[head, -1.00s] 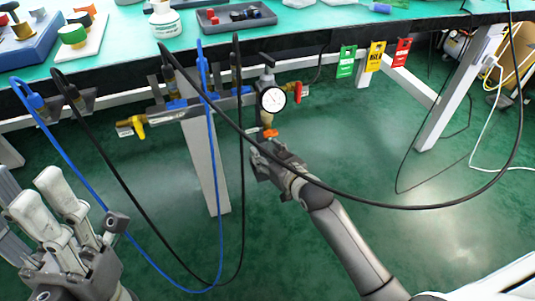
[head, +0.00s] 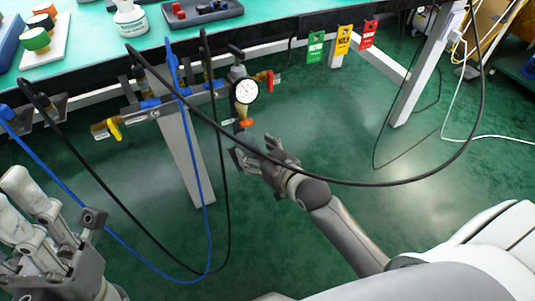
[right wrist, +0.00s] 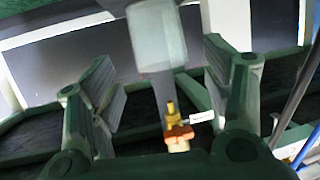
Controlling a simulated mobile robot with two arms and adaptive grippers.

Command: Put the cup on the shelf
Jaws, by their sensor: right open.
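A pale translucent cylinder (right wrist: 157,38), which may be the cup, shows at the top middle of the right wrist view. It lies between the lines of my right gripper's fingers, with clear gaps on both sides. In the head view my right gripper (head: 250,156) is just below the pressure gauge (head: 245,91) and an orange-handled valve (head: 246,123). It is open, with its two fingers spread in the right wrist view (right wrist: 160,72). No shelf is clearly identifiable.
Blue and black hoses (head: 193,160) hang in front of the pipework, and one black hose crosses my right arm. A yellow-handled valve (head: 114,130) sits left. Green, yellow and red tags (head: 343,40) hang from the bench edge. The green floor is mostly clear.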

